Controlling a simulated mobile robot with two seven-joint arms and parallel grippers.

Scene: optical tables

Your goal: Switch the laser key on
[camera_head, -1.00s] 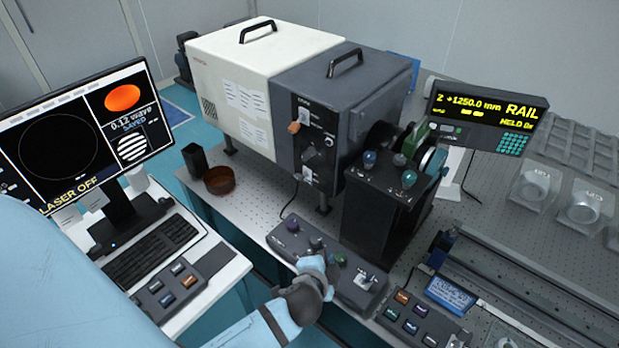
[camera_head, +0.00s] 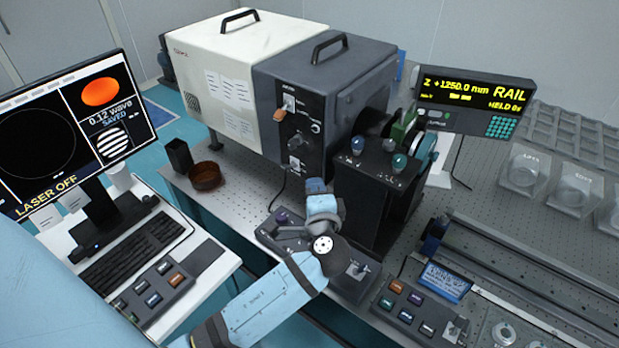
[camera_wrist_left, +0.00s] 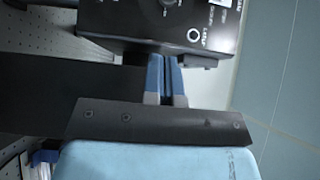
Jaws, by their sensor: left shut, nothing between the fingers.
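The laser unit is a white and dark grey box (camera_head: 325,78) at the back of the optical table. Its dark front panel (camera_head: 310,150) has an orange tag (camera_head: 280,114) near the top and a dark round knob, likely the key switch (camera_head: 297,142), lower down. My left gripper (camera_head: 315,186) is just below and in front of this panel, apart from the knob. In the left wrist view its blue fingers (camera_wrist_left: 165,75) are shut and empty, pointing at the panel's lower part (camera_wrist_left: 160,38). The knob (camera_wrist_left: 168,3) is cut off at the top edge. My right gripper is not in view.
The monitor (camera_head: 60,130) reads LASER OFF. A black block with several knobs (camera_head: 375,200) stands close right of my left gripper. A control box (camera_head: 350,285) lies under my arm. A brown dish (camera_head: 206,176) and black cup (camera_head: 179,157) stand left of the panel.

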